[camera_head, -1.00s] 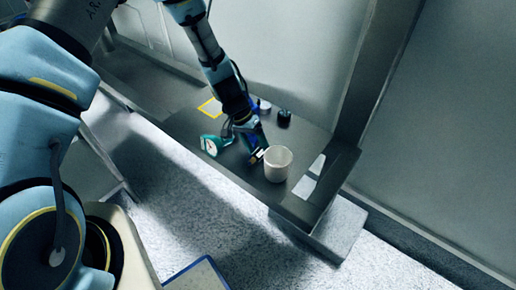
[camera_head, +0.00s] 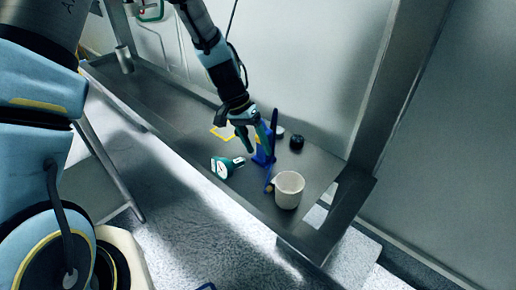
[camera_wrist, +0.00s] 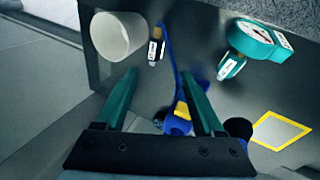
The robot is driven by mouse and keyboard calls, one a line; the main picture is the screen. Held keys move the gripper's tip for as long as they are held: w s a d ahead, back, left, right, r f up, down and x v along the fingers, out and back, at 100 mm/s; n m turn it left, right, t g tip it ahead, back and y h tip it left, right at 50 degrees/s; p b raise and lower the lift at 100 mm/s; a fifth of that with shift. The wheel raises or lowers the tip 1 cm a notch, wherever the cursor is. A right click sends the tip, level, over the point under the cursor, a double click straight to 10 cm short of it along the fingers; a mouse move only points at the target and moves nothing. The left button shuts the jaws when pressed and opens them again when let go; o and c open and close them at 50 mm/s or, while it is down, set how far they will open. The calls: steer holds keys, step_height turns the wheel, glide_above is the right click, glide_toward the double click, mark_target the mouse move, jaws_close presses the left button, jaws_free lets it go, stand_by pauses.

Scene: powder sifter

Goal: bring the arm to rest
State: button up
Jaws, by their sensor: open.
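My gripper (camera_head: 259,130) is open and empty over the dark bench shelf. In the wrist view its two teal fingers (camera_wrist: 158,76) point apart, with bare shelf between their tips. A blue item (camera_head: 262,150) stands right by the fingers in the head view. In the wrist view a blue item with a yellow part (camera_wrist: 180,120) shows partly behind the right finger. I cannot tell whether the gripper touches it.
A white cup (camera_head: 288,190) stands near the shelf's front edge. A teal device with a round dial (camera_head: 226,167) lies left of it. A dark round item (camera_head: 296,142) and a yellow-framed square (camera_wrist: 281,131) are farther back. A metal post (camera_head: 385,90) rises at the right.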

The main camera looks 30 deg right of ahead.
stand_by(0.4)
steer(key=w+a+r+n+t, duration=0.1)
steer(key=w+a+r+n, duration=0.25)
steer(key=a, duration=0.55)
steer(key=w+a+r+n+t, duration=0.2)
steer(key=w+a+r, duration=0.3)
steer(key=a, duration=0.3)
steer(key=s+a+r+n+t+y, duration=0.1)
steer(key=a+r+n, duration=0.2)
steer(key=a, duration=0.7)
steer(key=s+a+r+n+t+y, duration=0.1)
steer(key=a+r+n, duration=0.2)
steer(key=a, duration=0.8)
steer(key=shift+s+r+n, duration=0.35)
steer(key=shift+s, duration=0.05)
